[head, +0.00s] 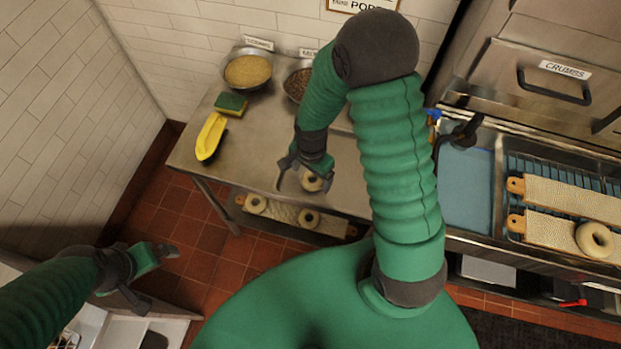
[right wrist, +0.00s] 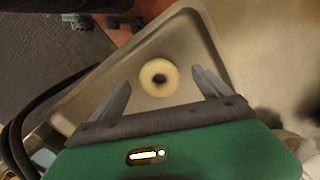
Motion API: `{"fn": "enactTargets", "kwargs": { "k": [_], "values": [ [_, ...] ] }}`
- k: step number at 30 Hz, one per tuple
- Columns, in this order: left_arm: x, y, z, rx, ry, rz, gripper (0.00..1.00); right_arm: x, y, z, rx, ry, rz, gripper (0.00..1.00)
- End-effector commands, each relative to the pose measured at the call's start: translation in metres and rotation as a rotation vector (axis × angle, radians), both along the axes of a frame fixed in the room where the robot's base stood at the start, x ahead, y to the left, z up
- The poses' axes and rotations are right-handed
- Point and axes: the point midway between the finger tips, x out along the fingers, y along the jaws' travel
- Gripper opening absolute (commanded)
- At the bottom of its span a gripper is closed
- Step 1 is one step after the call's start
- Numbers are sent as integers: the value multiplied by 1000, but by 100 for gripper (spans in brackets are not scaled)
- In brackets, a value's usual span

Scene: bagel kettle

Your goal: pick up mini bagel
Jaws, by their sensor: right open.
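My right gripper (head: 298,181) is above and beside the bagel. Its two fingers (right wrist: 164,78) are spread apart with nothing between them. My left gripper (head: 152,275) hangs over the tiled floor at lower left.
A bowl of yellow grain (head: 247,72), a green-and-yellow sponge (head: 231,104) and a yellow scoop-like tray (head: 211,137) stand on the table's left. Another bagel (head: 594,240) lies on a board at right.

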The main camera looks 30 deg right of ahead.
Motion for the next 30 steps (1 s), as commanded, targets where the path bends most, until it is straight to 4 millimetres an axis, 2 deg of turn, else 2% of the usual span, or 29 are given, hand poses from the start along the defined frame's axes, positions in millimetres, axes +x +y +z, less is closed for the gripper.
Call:
{"fn": "enactTargets", "kwargs": {
  "k": [3, 10, 25, 30],
  "values": [
    [0, 0, 1, 0, 0, 0, 100, 1, 0, -16, 2, 1, 2, 88],
    [0, 0, 0, 0, 0, -1, 100, 2, 1, -18, 0, -1, 1, 88],
    [0, 0, 0, 0, 0, 0, 100, 2, 1, -17, 0, -1, 1, 23],
    [0, 0, 0, 0, 0, 0, 100, 1, 1, -17, 0, -1, 1, 23]
  ]
}}
